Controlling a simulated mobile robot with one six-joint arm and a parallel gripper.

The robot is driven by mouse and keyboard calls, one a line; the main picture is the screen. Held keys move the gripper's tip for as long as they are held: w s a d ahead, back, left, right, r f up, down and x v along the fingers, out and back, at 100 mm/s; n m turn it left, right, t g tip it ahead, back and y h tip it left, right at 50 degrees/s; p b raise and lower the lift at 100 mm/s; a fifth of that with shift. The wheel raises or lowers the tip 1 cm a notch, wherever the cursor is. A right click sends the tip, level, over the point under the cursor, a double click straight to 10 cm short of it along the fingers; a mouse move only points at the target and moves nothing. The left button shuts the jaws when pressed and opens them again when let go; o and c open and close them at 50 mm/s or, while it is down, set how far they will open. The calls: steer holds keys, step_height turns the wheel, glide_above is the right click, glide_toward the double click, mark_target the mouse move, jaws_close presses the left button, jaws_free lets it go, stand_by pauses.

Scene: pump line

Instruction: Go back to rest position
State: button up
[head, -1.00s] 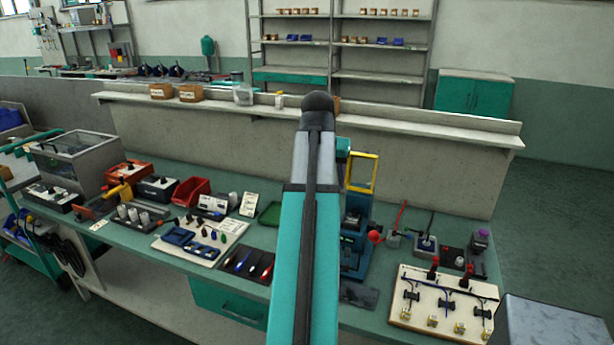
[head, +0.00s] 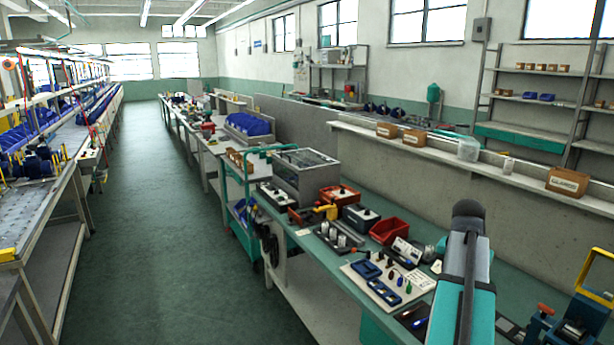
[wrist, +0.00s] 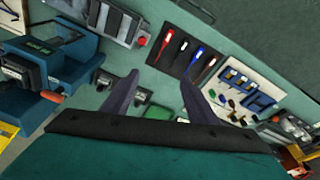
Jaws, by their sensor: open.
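My gripper (wrist: 155,100) shows in the wrist view, its two dark fingers spread apart with nothing between them. It is above the green workbench top, near a black tray of red, blue and white pens or tools (wrist: 188,52). In the head view my teal and grey arm reaches up at the lower right over the workbench (head: 360,295); the gripper itself is hidden there.
The bench holds a red bin (head: 388,230), a clear-topped box (head: 305,175) and a white board with blue parts (head: 388,280). A blue press with a yellow frame (head: 590,300) stands right of my arm. A teal cart (head: 250,215) stands at the bench's end. The aisle floor (head: 170,240) is clear.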

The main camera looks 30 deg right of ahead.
steer(key=w+a+f+n+g+y, duration=0.1)
steer(key=w+a+f+n+g, duration=0.3)
steer(key=a+f, duration=1.1)
steer(key=w+a+f+n+t+y, duration=0.15)
steer(key=w+a+f, duration=0.35)
steer(key=a+f, duration=0.95)
steer(key=s+a+f+n+g, duration=0.3)
steer(key=s+a+f+n, duration=0.5)
steer(key=s+a+f, duration=1.3)
steer(key=shift+a+f, duration=0.9)
steer(key=shift+g, duration=0.25)
